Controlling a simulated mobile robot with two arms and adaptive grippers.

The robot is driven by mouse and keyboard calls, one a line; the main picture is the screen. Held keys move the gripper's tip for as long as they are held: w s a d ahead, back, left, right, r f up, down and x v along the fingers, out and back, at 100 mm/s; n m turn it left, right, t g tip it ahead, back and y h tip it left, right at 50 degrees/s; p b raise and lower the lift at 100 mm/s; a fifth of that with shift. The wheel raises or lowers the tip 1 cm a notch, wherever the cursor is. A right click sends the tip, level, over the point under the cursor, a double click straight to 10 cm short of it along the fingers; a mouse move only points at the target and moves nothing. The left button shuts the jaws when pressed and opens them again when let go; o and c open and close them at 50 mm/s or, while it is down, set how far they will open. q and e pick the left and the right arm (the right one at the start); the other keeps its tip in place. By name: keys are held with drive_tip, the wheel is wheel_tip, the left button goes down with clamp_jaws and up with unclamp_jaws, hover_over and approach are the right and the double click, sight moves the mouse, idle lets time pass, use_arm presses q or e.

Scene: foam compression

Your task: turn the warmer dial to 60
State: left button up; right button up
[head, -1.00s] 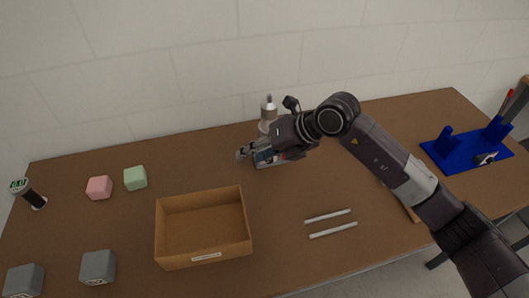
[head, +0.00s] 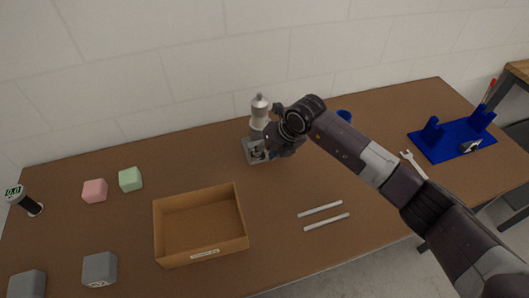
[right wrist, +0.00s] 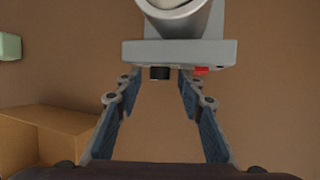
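The warmer is a grey box (head: 249,147) at the back of the table with a silver bottle (head: 260,108) on it. In the right wrist view the warmer's front (right wrist: 222,52) carries a small black dial (right wrist: 160,73) and a red switch (right wrist: 201,70). My right gripper (head: 260,153) is in front of the warmer. In the right wrist view its fingers (right wrist: 157,86) are open, with the dial showing between the tips. I cannot tell whether either finger touches it. The dial's setting is not readable. My left gripper is not in view.
An open cardboard box (head: 171,256) stands front left of the warmer. Pink (head: 94,190) and green (head: 130,179) cubes, grey blocks (head: 99,269) and a display device (head: 24,199) are left. Two rods (head: 326,221), a wrench (head: 413,163) and a blue rack (head: 447,148) are right.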

drive_tip(key=shift+c, duration=0.7)
clamp_jaws()
drive_tip(key=shift+d+f+b, duration=0.1)
drive_tip(key=shift+f+b, duration=0.1)
drive_tip(key=shift+b, duration=0.45)
drive_tip(key=y+b, duration=0.3)
drive_tip(key=b, duration=0.2)
drive_tip(key=f+m+g+y+b, duration=0.1)
drive_tip(key=y+b, duration=0.2)
drive_tip(key=b, duration=0.3)
drive_tip(key=d+m+g+y+b, duration=0.1)
drive_tip(key=y+b, duration=0.2)
drive_tip(key=b, duration=0.3)
drive_tip(key=shift+w+d+f+y, duration=0.1)
drive_tip(key=shift+w+f+y, duration=0.15)
drive_tip(key=shift+w+y, duration=0.05)
drive_tip(key=shift+r+m+y+b, duration=0.15)
drive_tip(key=shift+m+y+b, duration=0.25)
drive_tip(key=shift+y+b, duration=0.5)
